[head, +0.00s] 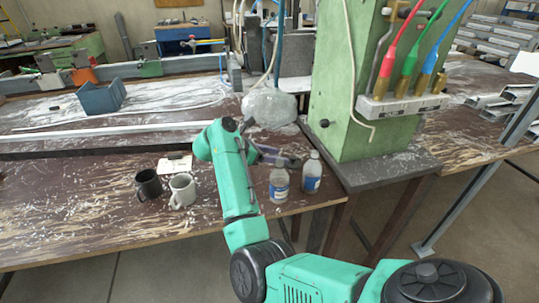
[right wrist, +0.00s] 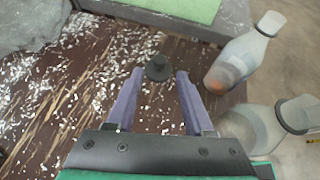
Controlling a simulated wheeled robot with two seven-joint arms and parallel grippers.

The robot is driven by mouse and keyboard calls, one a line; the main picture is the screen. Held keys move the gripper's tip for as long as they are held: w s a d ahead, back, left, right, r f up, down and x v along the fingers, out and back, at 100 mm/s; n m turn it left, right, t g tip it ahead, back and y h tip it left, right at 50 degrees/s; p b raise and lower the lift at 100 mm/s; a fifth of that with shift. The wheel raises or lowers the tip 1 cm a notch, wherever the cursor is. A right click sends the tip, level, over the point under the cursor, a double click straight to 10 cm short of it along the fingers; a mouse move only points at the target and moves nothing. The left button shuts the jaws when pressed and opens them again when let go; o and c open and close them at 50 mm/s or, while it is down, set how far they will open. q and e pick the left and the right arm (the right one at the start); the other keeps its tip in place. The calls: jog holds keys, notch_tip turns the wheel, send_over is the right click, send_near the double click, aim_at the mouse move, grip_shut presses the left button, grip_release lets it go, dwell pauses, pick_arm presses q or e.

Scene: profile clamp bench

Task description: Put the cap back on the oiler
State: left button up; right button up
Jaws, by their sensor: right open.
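A small dark round piece with a raised knob, which looks like the cap (right wrist: 158,67), lies on the bench in the right wrist view. My right gripper (right wrist: 158,75) is open and empty, its two purple fingers pointing at the cap from either side. I cannot tell whether its fingertips are level with it. In the head view my right gripper (head: 279,159) is just behind and above two clear bottles with blue labels, a left bottle (head: 279,187) and a right bottle (head: 311,177). I cannot tell whether either is the oiler. My left gripper is not in view.
Both bottles stand close by, on the right in the right wrist view. A black mug (head: 148,184), a white mug (head: 182,190) and a pale pad (head: 175,165) are left of my arm. A green machine column (head: 352,90) stands behind right. The bench's front left is clear.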

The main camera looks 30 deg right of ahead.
aim_at(292, 157)
jog(key=shift+x, duration=0.85)
jog(key=b+x, duration=0.1)
jog(key=x, duration=0.2)
jog(key=shift+d+f+b, duration=0.15)
jog(key=shift+f+b, duration=0.2)
jog(key=shift+b, duration=0.05)
jog(key=shift+d+f+b, duration=0.25)
jog(key=shift+d+b, duration=0.25)
jog(key=shift+d, duration=0.3)
grip_shut()
jog(key=shift+r, duration=0.15)
